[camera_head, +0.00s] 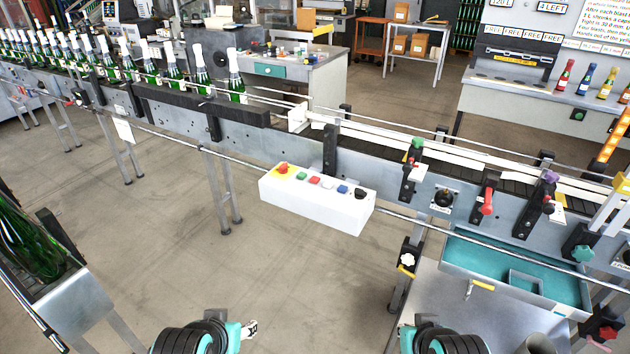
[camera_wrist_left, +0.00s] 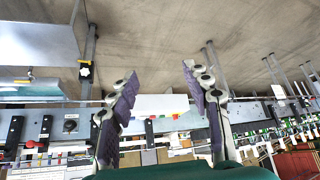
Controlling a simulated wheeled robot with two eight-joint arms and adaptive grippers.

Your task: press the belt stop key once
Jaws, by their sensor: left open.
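A white control box (camera_head: 315,205) is fixed at the front of the conveyor, in the middle of the head view. Its top carries a red mushroom button on yellow (camera_head: 283,169), a green key (camera_head: 301,175), a red key (camera_head: 314,181), a white key (camera_head: 328,185), a blue key (camera_head: 343,189) and a black knob (camera_head: 361,194). No key labels are readable. In the left wrist view, which looks upside down, my left gripper (camera_wrist_left: 160,75) is open and empty. The box (camera_wrist_left: 160,105) shows between its fingers, apart from them. My right gripper is out of sight; only arm parts show at the bottom edge.
A metal rail (camera_head: 250,174) runs along the conveyor's front near the box. Foil-topped bottles (camera_head: 201,75) stand on the belt at left. Floor before the box is clear.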

